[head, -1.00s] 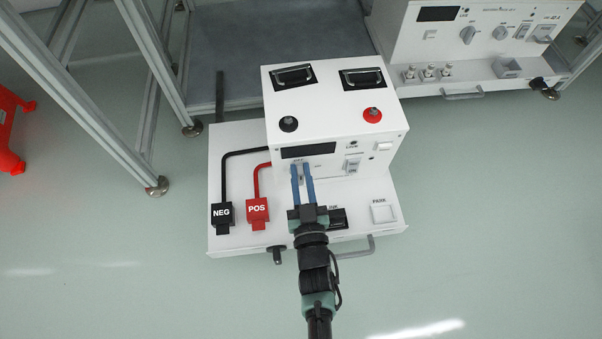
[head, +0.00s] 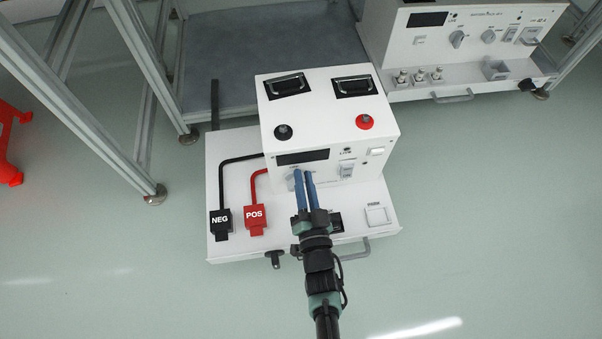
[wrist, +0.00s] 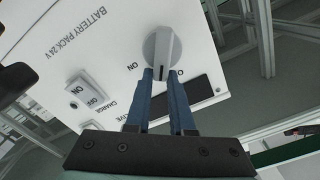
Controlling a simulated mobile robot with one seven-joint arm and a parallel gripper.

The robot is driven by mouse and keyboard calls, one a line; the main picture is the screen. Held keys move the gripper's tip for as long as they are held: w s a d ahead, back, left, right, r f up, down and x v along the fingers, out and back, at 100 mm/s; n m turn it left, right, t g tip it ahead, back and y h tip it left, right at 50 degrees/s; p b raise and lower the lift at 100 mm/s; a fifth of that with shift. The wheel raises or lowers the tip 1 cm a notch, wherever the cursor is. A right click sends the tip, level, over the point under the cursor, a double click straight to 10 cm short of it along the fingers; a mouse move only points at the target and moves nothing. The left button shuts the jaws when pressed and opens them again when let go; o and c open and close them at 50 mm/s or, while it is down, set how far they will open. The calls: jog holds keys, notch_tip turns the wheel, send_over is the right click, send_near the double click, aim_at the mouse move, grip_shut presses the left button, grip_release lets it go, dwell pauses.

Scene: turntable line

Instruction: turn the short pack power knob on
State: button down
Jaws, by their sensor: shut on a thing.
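The near white battery pack (head: 345,103) stands on a white base. Its grey power knob (wrist: 160,46) is on the front panel, below the dark display (head: 302,157); in the head view the knob (head: 291,182) is partly behind my fingers. My gripper (head: 302,174) reaches the panel from the front. In the wrist view, my two blue fingertips (wrist: 161,74) are shut on the knob's raised grip, one on each side. The wrist view shows the panel upside down, with "ON" printed beside the knob. The knob's exact setting is hard to tell.
Black NEG (head: 220,222) and red POS (head: 255,217) connectors sit left of my gripper. A rocker switch (head: 347,169) is just right of the knob. A second white pack (head: 430,45) stands at upper right. Metal frame posts (head: 75,100) rise at left.

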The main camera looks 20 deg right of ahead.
jog(key=f+m, duration=0.1)
jog(key=m, duration=0.2)
jog(key=f+m+b, duration=0.1)
jog(key=m, duration=0.3)
jog(key=f+m+b, duration=0.1)
jog(key=m, duration=0.2)
jog(key=shift+s+d+m, duration=0.15)
jog(key=shift+s+m, duration=0.15)
jog(key=shift+m, duration=0.1)
dwell(0.4)
jog(key=c, duration=0.8)
grip_release()
jog(key=shift+d+r, duration=0.15)
jog(key=shift+m, duration=0.3)
